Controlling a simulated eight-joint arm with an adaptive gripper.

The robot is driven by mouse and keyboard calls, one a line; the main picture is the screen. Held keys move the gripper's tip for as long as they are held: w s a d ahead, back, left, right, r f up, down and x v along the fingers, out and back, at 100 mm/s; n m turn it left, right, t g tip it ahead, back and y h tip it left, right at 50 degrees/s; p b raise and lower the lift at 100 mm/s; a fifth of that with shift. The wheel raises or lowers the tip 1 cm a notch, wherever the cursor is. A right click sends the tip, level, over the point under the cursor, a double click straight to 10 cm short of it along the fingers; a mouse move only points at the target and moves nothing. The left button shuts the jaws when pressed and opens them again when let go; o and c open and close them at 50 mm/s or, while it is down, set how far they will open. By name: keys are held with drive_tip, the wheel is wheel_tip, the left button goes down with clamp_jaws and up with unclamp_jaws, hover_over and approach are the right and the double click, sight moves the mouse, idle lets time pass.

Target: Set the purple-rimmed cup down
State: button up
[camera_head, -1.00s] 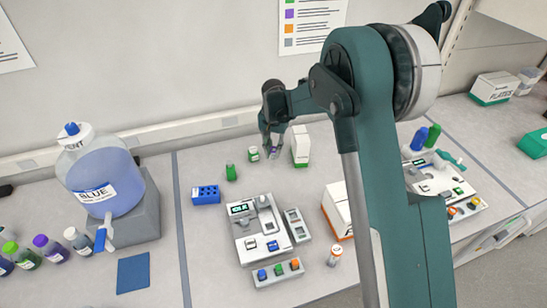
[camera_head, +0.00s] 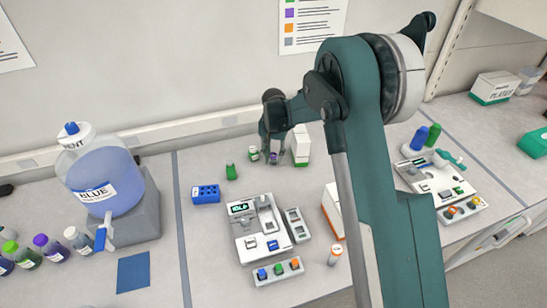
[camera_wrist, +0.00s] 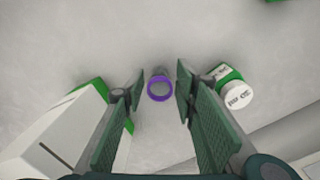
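The purple-rimmed cup (camera_wrist: 160,88) is seen from above in the wrist view, upright between the fingertips of my gripper (camera_wrist: 161,86). A narrow gap shows on each side of its rim, so the fingers look open around it. In the head view, the small purple cup (camera_head: 273,158) appears at bench level just below my gripper (camera_head: 272,150). Its base contact with the bench is too small to make out.
A white and green box (camera_wrist: 55,130) stands close to the left finger. A blue rack (camera_head: 206,194) and a white instrument (camera_head: 258,228) are nearer on the bench.

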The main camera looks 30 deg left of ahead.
drive_tip(key=shift+r, duration=0.2)
idle(0.3)
wheel_tip(320, 180, up, 12)
idle(0.6)
idle(0.5)
idle(0.4)
